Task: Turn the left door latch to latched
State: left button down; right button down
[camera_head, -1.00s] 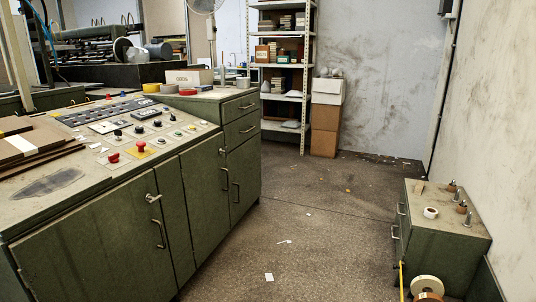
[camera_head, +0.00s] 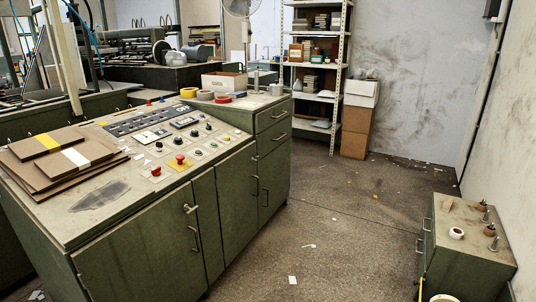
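The green console cabinet (camera_head: 140,255) stands at the left with a sloped control panel on top. Its left door (camera_head: 130,262) looks closed. The small metal door latch (camera_head: 189,209) sits near that door's upper right corner, above a bar handle (camera_head: 195,238). The latch's handle looks tilted, but it is too small to tell whether it is latched. Neither of my grippers is in view.
Brown boards (camera_head: 65,160) lie on the console's left end. A low green cabinet (camera_head: 465,250) stands by the right wall. A shelf (camera_head: 315,65) and stacked boxes (camera_head: 358,120) stand at the back. The floor (camera_head: 340,240) between is mostly clear, with small scraps.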

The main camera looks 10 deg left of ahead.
aim_at(186, 207)
jog(key=z, duration=0.35)
jog(key=i, duration=1.85)
jog(key=u, duration=3.05)
